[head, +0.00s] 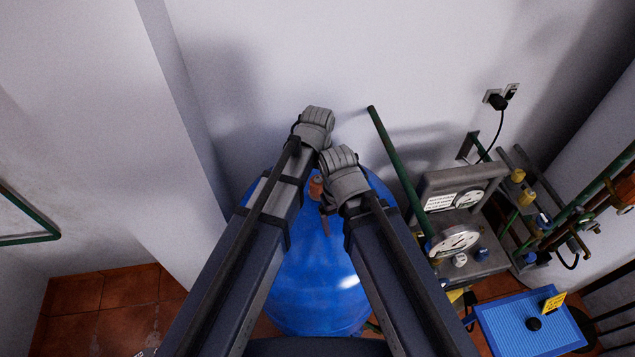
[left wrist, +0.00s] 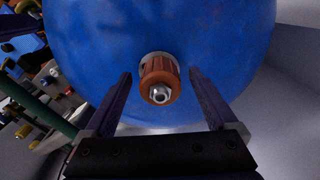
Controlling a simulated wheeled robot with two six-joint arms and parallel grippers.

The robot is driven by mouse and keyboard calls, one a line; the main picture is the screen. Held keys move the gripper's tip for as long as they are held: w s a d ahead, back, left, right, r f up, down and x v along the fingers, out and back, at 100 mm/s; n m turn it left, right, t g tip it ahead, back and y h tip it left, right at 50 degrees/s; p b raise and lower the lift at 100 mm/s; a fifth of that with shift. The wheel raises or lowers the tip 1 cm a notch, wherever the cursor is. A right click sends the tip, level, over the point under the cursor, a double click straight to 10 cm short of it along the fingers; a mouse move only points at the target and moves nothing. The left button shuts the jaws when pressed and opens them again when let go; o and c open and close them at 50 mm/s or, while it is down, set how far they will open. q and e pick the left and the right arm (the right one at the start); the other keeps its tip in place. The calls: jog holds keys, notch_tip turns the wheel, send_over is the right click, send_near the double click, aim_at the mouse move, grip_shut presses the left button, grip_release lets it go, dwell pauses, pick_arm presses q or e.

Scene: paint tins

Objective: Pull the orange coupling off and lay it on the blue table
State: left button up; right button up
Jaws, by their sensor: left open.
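The orange coupling (head: 316,187) sits on the big blue tank (head: 315,285), between my two arms in the head view. In the left wrist view the ribbed orange coupling (left wrist: 160,84) has a pale collar behind it and a metal nut at its near end. My left gripper (left wrist: 160,74) is open, with one finger on each side of the coupling and a visible gap on both sides. The blue table (head: 510,322) is at the lower right of the head view. My right arm's wrist shows, but its gripper is hidden.
A gauge panel (head: 462,215) and a green pipe (head: 400,172) stand right of the tank. White walls are behind and left.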

pick_arm(q)
grip_shut()
dwell(1.3)
